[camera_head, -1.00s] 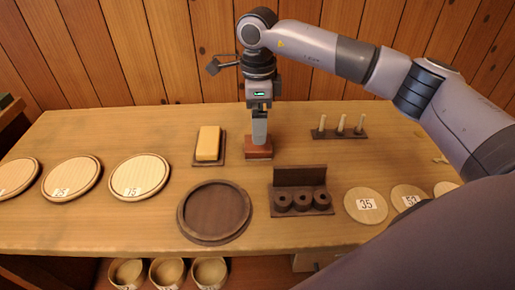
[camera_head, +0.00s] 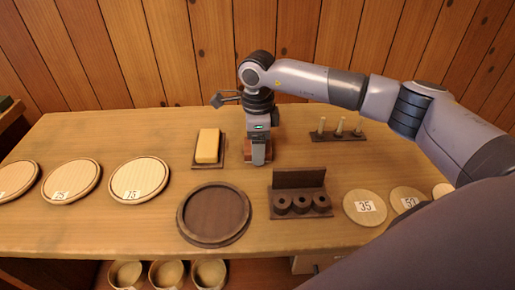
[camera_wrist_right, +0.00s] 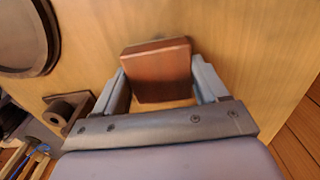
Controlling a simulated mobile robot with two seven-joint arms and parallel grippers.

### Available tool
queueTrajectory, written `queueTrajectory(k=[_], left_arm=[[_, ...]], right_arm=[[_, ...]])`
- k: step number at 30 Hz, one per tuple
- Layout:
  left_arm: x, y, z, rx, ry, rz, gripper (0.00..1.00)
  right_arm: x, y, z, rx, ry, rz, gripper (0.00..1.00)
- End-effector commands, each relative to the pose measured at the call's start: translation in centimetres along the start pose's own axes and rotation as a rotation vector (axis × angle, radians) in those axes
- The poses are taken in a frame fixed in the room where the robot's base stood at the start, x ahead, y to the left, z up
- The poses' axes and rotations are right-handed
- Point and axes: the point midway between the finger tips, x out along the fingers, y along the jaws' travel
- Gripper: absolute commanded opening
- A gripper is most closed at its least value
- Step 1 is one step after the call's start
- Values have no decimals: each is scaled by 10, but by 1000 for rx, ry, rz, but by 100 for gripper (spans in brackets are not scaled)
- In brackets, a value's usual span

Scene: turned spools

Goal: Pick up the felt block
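A reddish-brown block (camera_head: 249,157), which I take to be the felt block, sits on the table behind the round dark tray. It is mostly hidden by my right gripper (camera_head: 259,161) in the head view. In the right wrist view the block (camera_wrist_right: 158,72) lies between the two fingers of my right gripper (camera_wrist_right: 160,72). The fingers are spread on both sides of it, with a narrow gap on the right; contact on the left cannot be told. My left gripper is not in view.
Close on the left is a yellow block (camera_head: 208,145) on a dark tray. In front are the round dark tray (camera_head: 240,234) and a dark holder (camera_head: 299,180) with three spools (camera_head: 302,201). A peg rack (camera_head: 350,137) stands to the right, round wooden plates (camera_head: 138,178) to the left.

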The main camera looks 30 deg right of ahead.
Motion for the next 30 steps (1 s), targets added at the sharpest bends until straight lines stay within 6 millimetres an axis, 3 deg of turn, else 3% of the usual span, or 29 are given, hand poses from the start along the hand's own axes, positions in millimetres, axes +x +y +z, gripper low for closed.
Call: queueTrajectory(k=[1,2,12,17,23,30], left_arm=[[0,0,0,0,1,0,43],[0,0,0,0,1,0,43],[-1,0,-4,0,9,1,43],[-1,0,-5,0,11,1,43],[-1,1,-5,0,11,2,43],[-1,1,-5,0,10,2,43]], right_arm=[[0,0,0,0,0,0,48],[0,0,0,0,0,0,38],[0,0,0,0,0,0,38],[-11,0,0,0,-1,-1,38],[-46,-1,0,1,-3,-5,38],[-116,-1,1,0,-4,-6,38]])
